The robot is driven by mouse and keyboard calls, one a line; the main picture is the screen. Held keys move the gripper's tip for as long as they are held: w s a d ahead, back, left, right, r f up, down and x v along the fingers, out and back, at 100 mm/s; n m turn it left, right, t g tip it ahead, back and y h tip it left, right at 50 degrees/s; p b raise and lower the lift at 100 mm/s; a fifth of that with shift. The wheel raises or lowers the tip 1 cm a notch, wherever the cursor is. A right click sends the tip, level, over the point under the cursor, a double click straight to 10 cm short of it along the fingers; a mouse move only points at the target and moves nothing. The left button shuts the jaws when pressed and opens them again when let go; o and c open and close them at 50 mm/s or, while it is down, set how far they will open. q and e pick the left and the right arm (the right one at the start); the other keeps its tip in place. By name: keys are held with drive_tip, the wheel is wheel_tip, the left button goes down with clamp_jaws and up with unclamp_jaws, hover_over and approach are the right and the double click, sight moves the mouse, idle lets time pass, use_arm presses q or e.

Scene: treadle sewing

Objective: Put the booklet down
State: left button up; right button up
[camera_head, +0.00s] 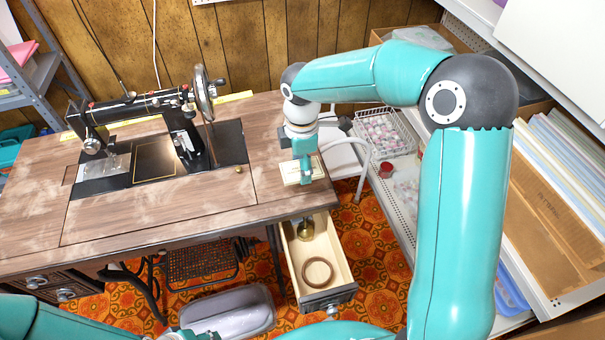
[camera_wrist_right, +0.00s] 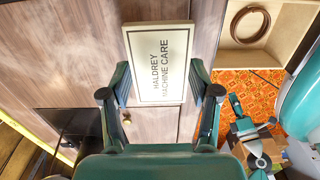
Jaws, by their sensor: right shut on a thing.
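The cream booklet (camera_head: 290,174), marked "HALDREY MACHINE CARE", is at the right end of the wooden sewing table (camera_head: 215,212). In the right wrist view the booklet (camera_wrist_right: 160,62) lies flat over the wood between my fingertips. My right gripper (camera_head: 304,168) is shut on its side edges, and its fingers (camera_wrist_right: 160,92) show on both sides. I cannot tell whether the booklet touches the tabletop. Part of it is hidden behind the gripper in the head view. Only a small part of my left gripper (camera_head: 190,334) shows at the bottom edge.
A black sewing machine (camera_head: 140,110) stands on the table's left half. Below the right end, an open drawer (camera_head: 335,297) holds a brown ring (camera_head: 317,271) and a brass item. A wire basket (camera_head: 385,130) and a white chair (camera_head: 345,160) are to the right. The table's front middle is clear.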

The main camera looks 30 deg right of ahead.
drive_tip(key=shift+f, duration=1.9)
drive_tip(key=shift+f+b, duration=0.2)
drive_tip(key=shift+b, duration=0.1)
drive_tip(key=o, duration=1.1)
drive_tip(key=shift+r, duration=0.1)
drive_tip(key=shift+o, duration=0.2)
wheel_tip(320, 180, up, 12)
drive_tip(key=shift+r+p, duration=0.1)
drive_tip(key=shift+p, duration=0.75)
